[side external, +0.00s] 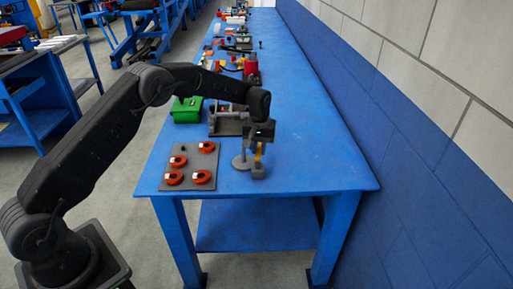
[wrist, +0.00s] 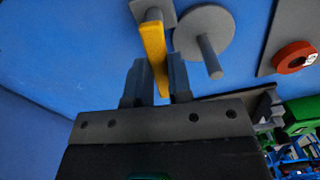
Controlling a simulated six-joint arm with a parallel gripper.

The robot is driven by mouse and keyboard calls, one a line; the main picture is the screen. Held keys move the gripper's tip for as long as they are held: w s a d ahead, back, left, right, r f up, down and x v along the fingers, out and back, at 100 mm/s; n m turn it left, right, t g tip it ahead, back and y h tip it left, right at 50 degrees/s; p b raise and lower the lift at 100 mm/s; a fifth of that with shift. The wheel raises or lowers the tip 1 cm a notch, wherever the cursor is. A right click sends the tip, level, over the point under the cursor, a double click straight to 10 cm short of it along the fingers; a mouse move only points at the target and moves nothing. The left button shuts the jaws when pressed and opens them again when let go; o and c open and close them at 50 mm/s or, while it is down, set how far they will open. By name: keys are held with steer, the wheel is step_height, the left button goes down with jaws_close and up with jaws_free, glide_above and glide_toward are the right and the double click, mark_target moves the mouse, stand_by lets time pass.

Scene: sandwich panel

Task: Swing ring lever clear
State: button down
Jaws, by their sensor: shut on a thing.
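A yellow lever (wrist: 154,42) rises between the two fingers of my gripper (wrist: 162,78) in the wrist view, and the fingers are shut on it. Its far end meets a small grey block (wrist: 146,8). The lever shows as a small yellow piece (side external: 258,152) below my gripper (side external: 261,141) in the side view. A grey disc with an upright peg (wrist: 208,55) stands close beside the lever; it also shows in the side view (side external: 241,163). No ring is visible on the peg.
A dark panel (side external: 180,151) with several red rings lies to the left on the blue table (side external: 305,172). A green box (side external: 187,112) and a grey fixture (side external: 224,128) stand behind. The table right of my gripper is clear up to the wall.

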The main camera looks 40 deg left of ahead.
steer(key=m, duration=0.2)
steer(key=d+m, duration=0.1)
steer(key=m, duration=0.2)
steer(key=shift+w+d+r+m, duration=0.1)
steer(key=shift+w+d+m, duration=0.15)
steer(key=shift+w+m, duration=0.05)
steer(key=m, duration=0.2)
steer(key=d+m, duration=0.1)
steer(key=m, duration=0.2)
steer(key=shift+s+d+m, duration=0.1)
steer(key=shift+d+m, duration=0.15)
steer(key=shift+m, duration=0.05)
steer(key=shift+d, duration=0.1)
steer(key=c, duration=1)
jaws_free()
steer(key=shift+c, duration=0.2)
steer(key=shift+r, duration=0.1)
step_height(320, 180, up, 14)
steer(key=shift+f, duration=0.2)
